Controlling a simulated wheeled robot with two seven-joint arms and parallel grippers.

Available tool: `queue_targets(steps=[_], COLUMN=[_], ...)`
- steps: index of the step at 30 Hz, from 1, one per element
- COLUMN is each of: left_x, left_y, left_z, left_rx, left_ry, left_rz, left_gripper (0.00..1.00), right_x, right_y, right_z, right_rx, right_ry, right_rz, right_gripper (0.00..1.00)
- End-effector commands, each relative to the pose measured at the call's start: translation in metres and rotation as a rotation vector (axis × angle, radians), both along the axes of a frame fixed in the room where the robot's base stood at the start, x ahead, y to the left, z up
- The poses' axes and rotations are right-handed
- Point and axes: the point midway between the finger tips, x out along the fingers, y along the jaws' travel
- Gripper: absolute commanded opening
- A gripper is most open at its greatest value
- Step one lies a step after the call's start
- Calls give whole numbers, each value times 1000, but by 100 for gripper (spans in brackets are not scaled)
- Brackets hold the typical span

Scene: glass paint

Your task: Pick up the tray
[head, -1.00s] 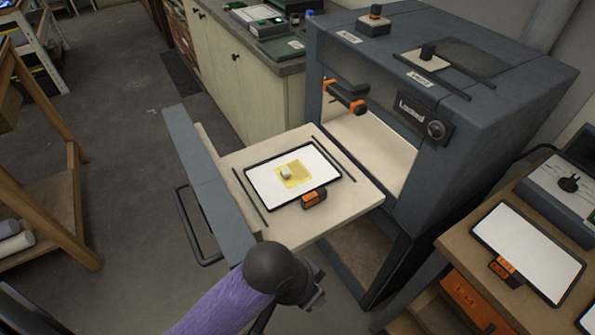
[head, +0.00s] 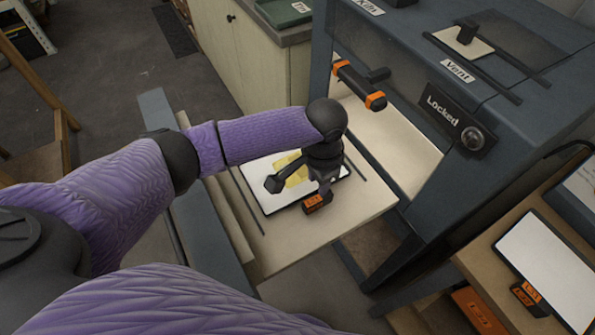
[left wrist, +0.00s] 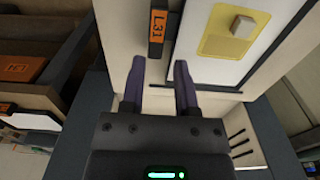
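The tray (head: 259,171) is a white plate with a dark rim and an orange-and-black handle (head: 316,203) at its front. It lies flat on the kiln's pale pull-out shelf. A yellow sheet (head: 299,174) lies on it, partly hidden by my arm. In the left wrist view the handle (left wrist: 158,28) reads L31, and a small pale block (left wrist: 242,26) sits on the yellow sheet. My left gripper (left wrist: 159,75) is open, its fingers apart with the handle ahead between them. It hangs above the tray near the handle, not closed on it. My right gripper is out of view.
The blue-grey kiln (head: 400,60) stands open behind the shelf (head: 290,243), with an orange-ended bar (head: 358,84) over its opening. A second white tray (head: 548,262) with an orange handle lies on the bench at right. Open floor lies to the left.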

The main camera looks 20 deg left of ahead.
Motion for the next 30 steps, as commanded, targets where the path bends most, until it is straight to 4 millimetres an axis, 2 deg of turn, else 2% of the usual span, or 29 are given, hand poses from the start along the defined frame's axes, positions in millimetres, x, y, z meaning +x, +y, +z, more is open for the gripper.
queue_targets(steps=[3, 10, 18, 20, 24, 30], left_x=[2, 2, 3, 3, 3, 3], left_y=[-1, -3, -3, -3, -3, -3], left_z=[-17, -62, -66, -66, -66, -66], left_rx=[-2, -2, -3, -2, -2, -3], left_ry=[1, 1, -2, -1, -1, -2], left_rz=[0, -2, -2, -2, -2, -2], left_gripper=[38, 38, 38, 28, 0, 0], right_x=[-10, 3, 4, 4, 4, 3], right_y=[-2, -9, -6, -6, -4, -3], right_z=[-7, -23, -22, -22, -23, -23], right_rx=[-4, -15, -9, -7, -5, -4], right_ry=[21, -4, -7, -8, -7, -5], right_rz=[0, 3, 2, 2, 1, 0], right_gripper=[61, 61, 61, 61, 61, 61])
